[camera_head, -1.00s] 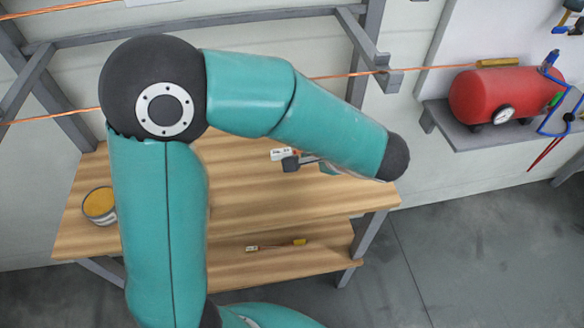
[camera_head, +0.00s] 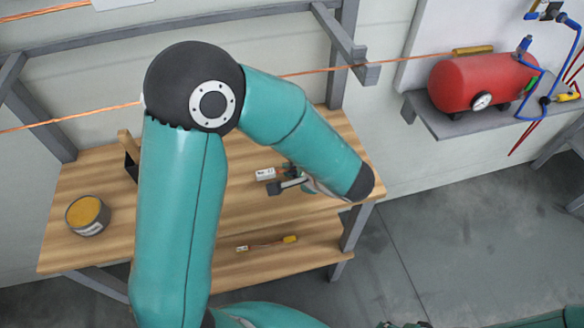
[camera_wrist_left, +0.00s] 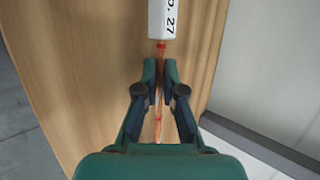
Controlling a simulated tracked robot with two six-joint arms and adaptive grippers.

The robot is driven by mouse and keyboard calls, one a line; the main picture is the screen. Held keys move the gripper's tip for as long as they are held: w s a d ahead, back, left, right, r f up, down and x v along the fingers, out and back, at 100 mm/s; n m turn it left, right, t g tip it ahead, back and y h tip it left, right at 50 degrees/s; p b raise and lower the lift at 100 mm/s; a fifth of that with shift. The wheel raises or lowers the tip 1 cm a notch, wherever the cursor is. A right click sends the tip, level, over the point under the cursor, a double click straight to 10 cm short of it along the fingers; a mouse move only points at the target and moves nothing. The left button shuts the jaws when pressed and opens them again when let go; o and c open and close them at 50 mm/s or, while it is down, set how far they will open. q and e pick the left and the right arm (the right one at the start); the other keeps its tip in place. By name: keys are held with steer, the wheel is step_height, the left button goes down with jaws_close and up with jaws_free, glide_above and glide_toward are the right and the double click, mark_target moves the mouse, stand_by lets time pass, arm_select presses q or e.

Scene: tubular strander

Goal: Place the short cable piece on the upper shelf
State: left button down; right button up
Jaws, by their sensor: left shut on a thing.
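The short cable piece is a thin copper-red strand (camera_wrist_left: 158,120) with a white label block (camera_wrist_left: 172,20) marked with a 27. The label also shows in the head view (camera_head: 266,174), above the wooden upper shelf (camera_head: 240,205). My left gripper (camera_wrist_left: 160,75) is shut on the strand just behind the label. In the head view the left gripper (camera_head: 285,183) is partly hidden behind my forearm. I cannot tell whether the piece touches the wood. Of my right gripper, only a dark sliver (camera_head: 405,324) seems to show at the bottom edge.
On the lower shelf (camera_head: 230,268) lies a thin red piece (camera_head: 265,244) with a white tag and a yellow end. A can with a yellow top (camera_head: 88,215) stands at the upper shelf's left. A red tank (camera_head: 480,82) sits on a wall shelf at right.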

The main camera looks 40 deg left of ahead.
arm_select(q)
steer(key=shift+f+b, duration=0.55)
steer(key=shift+b, duration=0.05)
steer(key=c, duration=1.3)
jaws_free()
steer(key=shift+r+p, duration=0.4)
steer(key=shift+p, duration=0.1)
steer(key=shift+r+p, duration=0.35)
steer(key=shift+p, duration=0.1)
steer(key=v, duration=1.1)
steer(key=shift+d+r+b, duration=0.15)
steer(key=shift+d+b, duration=0.2)
steer(key=shift+b, duration=0.05)
